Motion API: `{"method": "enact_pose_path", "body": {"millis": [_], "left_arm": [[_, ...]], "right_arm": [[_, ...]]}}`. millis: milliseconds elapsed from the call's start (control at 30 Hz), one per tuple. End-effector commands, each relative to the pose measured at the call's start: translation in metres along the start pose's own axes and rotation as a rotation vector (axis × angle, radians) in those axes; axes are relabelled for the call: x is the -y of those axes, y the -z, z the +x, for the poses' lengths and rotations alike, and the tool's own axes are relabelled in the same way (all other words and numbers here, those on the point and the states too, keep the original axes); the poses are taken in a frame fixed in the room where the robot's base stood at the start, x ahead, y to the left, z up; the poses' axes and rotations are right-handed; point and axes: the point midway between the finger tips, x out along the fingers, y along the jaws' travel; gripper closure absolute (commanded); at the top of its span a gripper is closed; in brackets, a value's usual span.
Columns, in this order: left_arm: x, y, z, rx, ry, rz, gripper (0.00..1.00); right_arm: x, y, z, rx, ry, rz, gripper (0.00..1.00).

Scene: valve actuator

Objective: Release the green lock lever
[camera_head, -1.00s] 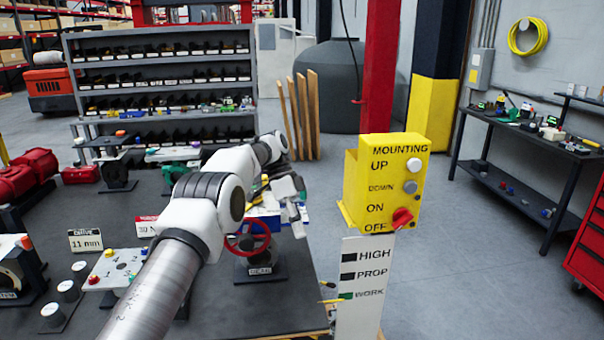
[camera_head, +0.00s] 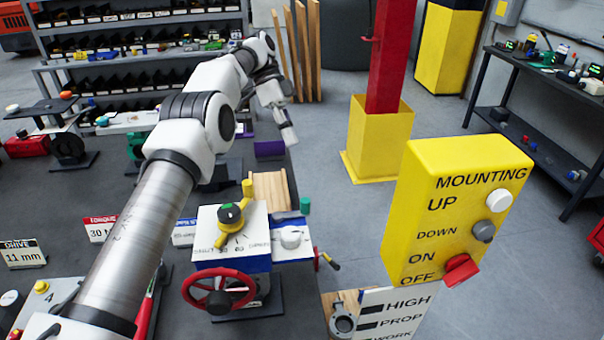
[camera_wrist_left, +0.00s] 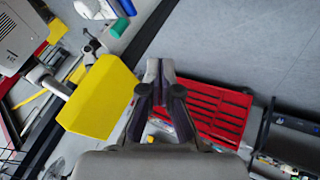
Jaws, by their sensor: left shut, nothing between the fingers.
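The valve actuator (camera_head: 228,262) is a white-topped, blue-sided box with a red handwheel (camera_head: 218,291) in front and a yellow handle on its black dial (camera_head: 231,217). A small green cylinder (camera_head: 305,205) stands at its far right; I cannot tell whether it is the grip of the green lock lever. A green cylinder also shows in the left wrist view (camera_wrist_left: 119,28). My left gripper (camera_head: 289,136) is beyond the actuator, apart from it, near the bench's far right edge. In the left wrist view its fingers (camera_wrist_left: 160,66) are shut and empty.
A yellow control box (camera_head: 455,215) with buttons and a red switch stands right of the actuator, above a white label board (camera_head: 385,312). A red post (camera_head: 390,55) with a yellow base stands behind. A wooden block (camera_head: 270,188) lies beyond the dial.

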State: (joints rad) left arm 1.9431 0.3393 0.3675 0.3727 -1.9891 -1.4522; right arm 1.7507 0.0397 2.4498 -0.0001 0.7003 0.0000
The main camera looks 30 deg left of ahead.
Motion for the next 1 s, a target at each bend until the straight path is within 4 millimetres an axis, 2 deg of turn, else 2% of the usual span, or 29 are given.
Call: {"method": "enact_pose_path", "body": {"millis": [33, 167, 200, 267, 567, 800, 1000], "left_arm": [[0.002, -0.002, 0.008, -0.001, -0.002, 0.001, 1.0], [0.002, -0.004, 0.028, 0.001, -0.002, 0.001, 1.0], [-0.001, 0.0, 0.029, 0.0, -0.004, -0.001, 1.0], [-0.001, 0.0, 0.038, -0.001, -0.005, -0.001, 1.0], [-0.006, 0.002, 0.096, 0.001, -0.005, -0.001, 1.0], [-0.033, 0.001, 0.109, 0.001, -0.001, -0.001, 1.0], [-0.036, -0.001, 0.115, 0.001, 0.0, -0.001, 1.0]], "right_arm": [[0.0, -0.001, 0.012, 0.002, 0.0, 0.001, 0.6], [0.0, -0.001, 0.035, 0.003, 0.0, 0.001, 0.6], [0.0, -0.001, 0.028, 0.003, 0.0, 0.001, 0.6], [0.0, -0.001, 0.026, 0.003, 0.0, 0.001, 0.6], [0.0, 0.0, 0.007, 0.001, 0.0, 0.0, 0.6], [0.0, -0.001, -0.007, 0.001, 0.0, 0.001, 0.6], [0.0, 0.0, -0.007, 0.001, 0.0, 0.0, 0.6]]}}
